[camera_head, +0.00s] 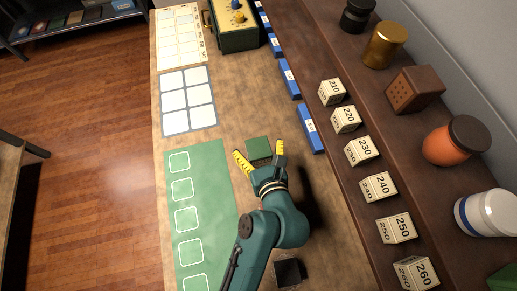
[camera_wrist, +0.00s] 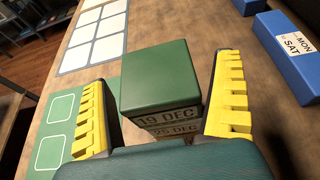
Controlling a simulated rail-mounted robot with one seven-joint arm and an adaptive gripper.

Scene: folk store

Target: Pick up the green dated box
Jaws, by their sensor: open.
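The green dated box (camera_wrist: 162,80) has a plain green top and a paler front with the dates "19 DEC" and "25 DEC". In the head view the green box (camera_head: 259,147) stands on the wooden table (camera_head: 240,107), just beyond my fingertips. My gripper (camera_head: 260,153) is open, with one yellow-toothed finger on each side of the box. In the wrist view my gripper (camera_wrist: 166,105) shows a gap between each finger and the box. The box's lower front is partly hidden by my gripper's body.
A green mat (camera_head: 200,205) with white squares lies left, a white grid card (camera_head: 187,100) beyond it. Blue day blocks (camera_head: 310,130) line the right side. Numbered cubes (camera_head: 364,151) and jars stand on the right shelf. A dark box (camera_head: 289,271) is near my arm.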

